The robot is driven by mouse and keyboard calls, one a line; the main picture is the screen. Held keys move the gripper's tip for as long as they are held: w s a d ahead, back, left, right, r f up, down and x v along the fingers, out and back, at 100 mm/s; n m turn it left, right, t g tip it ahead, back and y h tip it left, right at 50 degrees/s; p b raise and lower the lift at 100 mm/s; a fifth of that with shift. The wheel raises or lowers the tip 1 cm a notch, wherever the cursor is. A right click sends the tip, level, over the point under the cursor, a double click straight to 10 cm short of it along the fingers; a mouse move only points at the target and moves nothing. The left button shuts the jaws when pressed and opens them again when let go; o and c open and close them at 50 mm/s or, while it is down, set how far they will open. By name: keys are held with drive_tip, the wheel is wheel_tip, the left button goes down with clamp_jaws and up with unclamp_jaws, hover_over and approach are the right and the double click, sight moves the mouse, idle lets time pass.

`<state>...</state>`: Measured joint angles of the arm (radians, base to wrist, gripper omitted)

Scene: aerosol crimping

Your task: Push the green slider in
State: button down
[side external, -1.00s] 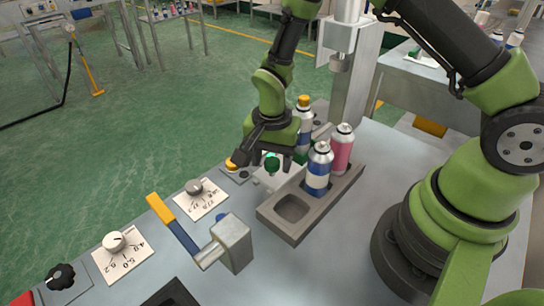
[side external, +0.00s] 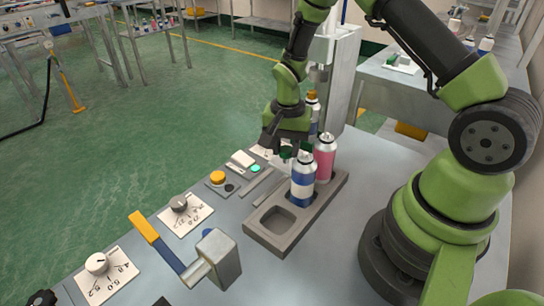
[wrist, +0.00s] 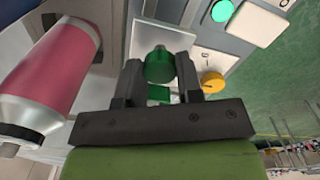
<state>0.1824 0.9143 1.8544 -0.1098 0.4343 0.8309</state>
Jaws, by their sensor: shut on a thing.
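The green slider's knob (wrist: 159,66) sits between the two fingers of my gripper (wrist: 160,82) in the wrist view, and the fingers are shut on it. In the side view, my gripper (side external: 284,151) points down at the back of the bench, behind the blue-and-white can. Only a bit of the green slider (side external: 286,153) shows there, the rest hidden by the fingers. A narrow grey slide track (side external: 257,184) runs on the bench in front of the gripper.
A lit green light (side external: 255,168), a white block (side external: 243,158) and a yellow button (side external: 217,178) lie left. A yellow-handled lever (side external: 143,225) stands in front.

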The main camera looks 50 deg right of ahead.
drive_tip(key=shift+d, duration=1.35)
drive_tip(key=c, duration=0.8)
unclamp_jaws()
drive_tip(key=shift+a, duration=0.1)
wheel_tip(320, 180, up, 10)
drive_tip(key=shift+r, duration=0.1)
